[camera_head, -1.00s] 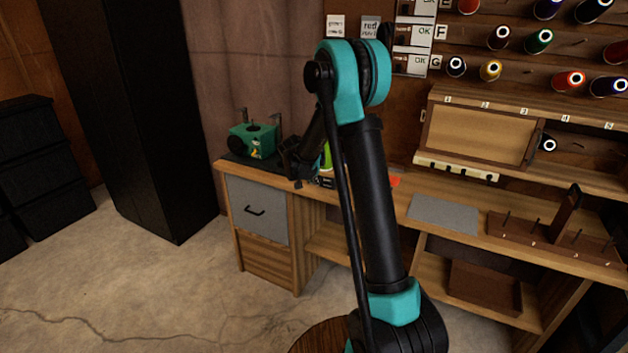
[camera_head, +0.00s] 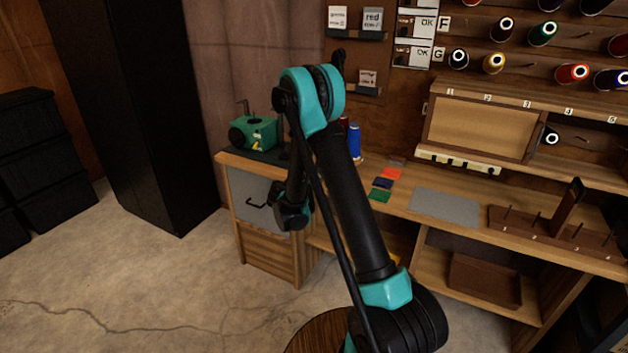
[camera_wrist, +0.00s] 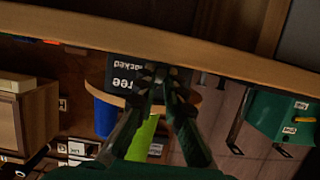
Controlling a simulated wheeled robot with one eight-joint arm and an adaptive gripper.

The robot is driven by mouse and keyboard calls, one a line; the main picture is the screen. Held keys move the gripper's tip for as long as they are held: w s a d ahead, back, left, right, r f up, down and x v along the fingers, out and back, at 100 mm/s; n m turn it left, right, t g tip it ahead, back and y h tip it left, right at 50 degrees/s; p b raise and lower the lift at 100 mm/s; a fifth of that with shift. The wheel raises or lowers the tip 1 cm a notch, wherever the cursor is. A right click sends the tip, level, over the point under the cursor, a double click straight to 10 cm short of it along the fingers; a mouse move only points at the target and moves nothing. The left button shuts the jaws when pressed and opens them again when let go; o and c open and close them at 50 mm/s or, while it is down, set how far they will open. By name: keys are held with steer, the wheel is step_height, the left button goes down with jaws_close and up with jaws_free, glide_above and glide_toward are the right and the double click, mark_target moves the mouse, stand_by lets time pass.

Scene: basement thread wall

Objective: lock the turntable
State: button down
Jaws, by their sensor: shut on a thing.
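In the wrist view, which is upside down, a dark plate (camera_wrist: 128,74) with the words "free" and "locked" sits at the bench's front edge. Beyond it is the round wooden turntable (camera_wrist: 97,96), with a blue spool (camera_wrist: 104,118) and a yellow-green spool (camera_wrist: 143,140) on it. My gripper (camera_wrist: 160,80) is shut on a small dark part in front of the plate, seemingly the lock lever, mostly hidden by the fingers. In the head view my gripper (camera_head: 289,217) is at the bench's front; my arm hides the turntable, but the blue spool (camera_head: 354,141) shows behind it.
Coloured cards (camera_head: 381,184), a grey mat (camera_head: 444,206) and a pegged wooden rack (camera_head: 540,227) lie to the right. A round wooden stool (camera_head: 318,333) is near my base.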

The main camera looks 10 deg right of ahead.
stand_by(0.4)
steer(key=c, duration=1.6)
jaws_free()
steer(key=v, duration=1.2)
